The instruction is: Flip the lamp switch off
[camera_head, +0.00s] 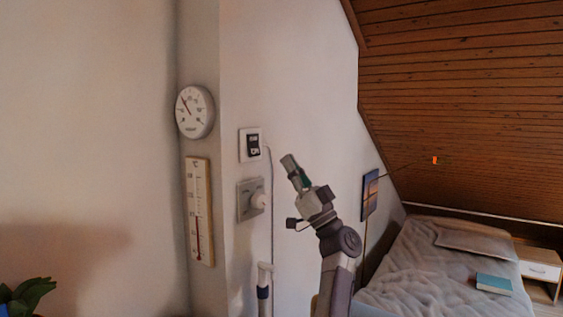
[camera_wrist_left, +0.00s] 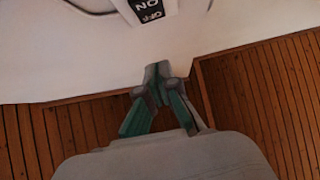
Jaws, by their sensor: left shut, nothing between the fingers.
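The lamp switch (camera_head: 252,144) is a black rocker in a white frame on the wall, left of centre in the head view. In the left wrist view the switch (camera_wrist_left: 149,9) shows at the top edge, partly cut off, with upside-down ON and OFF lettering. Which way the rocker is tilted I cannot tell. My left gripper (camera_head: 288,160) is just right of the switch in the head view, its fingers pointing up and left. The left gripper (camera_wrist_left: 157,72) is shut and empty, with a gap between its tips and the switch. My right gripper is not in view.
A round gauge (camera_head: 194,111) and a thermometer (camera_head: 200,210) are to the left. A bed (camera_head: 430,275) stands at the right under the sloping wooden ceiling (camera_head: 460,100).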

